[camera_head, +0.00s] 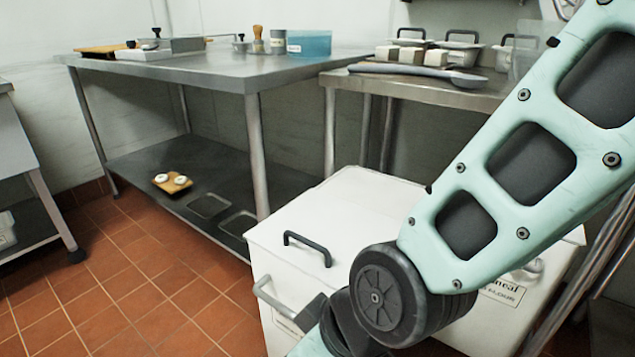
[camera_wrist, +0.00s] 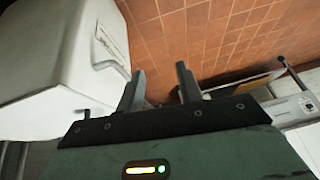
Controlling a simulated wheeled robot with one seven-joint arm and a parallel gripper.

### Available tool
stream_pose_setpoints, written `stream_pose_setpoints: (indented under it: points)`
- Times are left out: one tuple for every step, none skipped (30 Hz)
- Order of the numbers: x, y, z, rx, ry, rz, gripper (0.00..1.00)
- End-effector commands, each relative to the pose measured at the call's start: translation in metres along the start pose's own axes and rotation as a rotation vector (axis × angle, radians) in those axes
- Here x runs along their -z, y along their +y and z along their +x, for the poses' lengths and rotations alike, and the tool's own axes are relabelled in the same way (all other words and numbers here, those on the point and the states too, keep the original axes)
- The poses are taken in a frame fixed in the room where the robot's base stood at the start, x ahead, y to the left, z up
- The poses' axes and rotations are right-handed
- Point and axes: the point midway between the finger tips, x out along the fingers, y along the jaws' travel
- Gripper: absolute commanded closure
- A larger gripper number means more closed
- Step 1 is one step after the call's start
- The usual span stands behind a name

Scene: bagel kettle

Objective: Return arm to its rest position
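My arm crosses the right side of the head view as a pale green link with a dark joint, in front of a white bin. My gripper is outside the head view. In the wrist view my gripper (camera_wrist: 160,88) shows two dark fingers spread apart with nothing between them. Tiled floor lies beyond the fingertips. The white bin (camera_head: 340,215) with a black lid handle stands beside the arm; it also shows at the left of the wrist view (camera_wrist: 50,50).
A steel table (camera_head: 215,68) holds a blue container (camera_head: 309,44). Its lower shelf (camera_head: 140,160) bears a small board (camera_head: 173,183) with pale round pieces. A second steel counter (camera_head: 430,90) holds lidded pans. The tiled floor (camera_head: 120,290) at the left is clear.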

Motion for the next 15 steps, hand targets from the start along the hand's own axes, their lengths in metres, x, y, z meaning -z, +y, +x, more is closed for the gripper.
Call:
stream_pose_setpoints:
  points:
    - [-0.007,0.009,-0.018,0.007,-0.039,0.030,0.64]
    - [-0.014,0.013,-0.026,0.011,-0.071,0.046,0.64]
    - [-0.024,0.018,-0.037,0.012,-0.114,0.065,0.64]
    - [-0.031,0.022,-0.045,0.008,-0.144,0.078,0.64]
    - [-0.038,0.026,-0.052,0.003,-0.173,0.092,0.64]
    - [-0.048,0.032,-0.062,-0.008,-0.211,0.111,0.64]
    - [-0.055,0.036,-0.070,-0.018,-0.240,0.126,0.64]
    - [-0.062,0.040,-0.077,-0.029,-0.267,0.141,0.64]
    - [-0.071,0.045,-0.086,-0.047,-0.302,0.159,0.64]
    - [-0.078,0.050,-0.093,-0.062,-0.328,0.174,0.64]
    - [-0.085,0.053,-0.100,-0.078,-0.353,0.187,0.64]
    - [-0.094,0.059,-0.110,-0.102,-0.388,0.208,0.64]
    - [-0.102,0.063,-0.117,-0.121,-0.413,0.225,0.64]
    - [-0.102,0.064,-0.126,-0.130,-0.429,0.232,0.64]
    - [-0.094,0.060,-0.137,-0.123,-0.428,0.227,0.64]
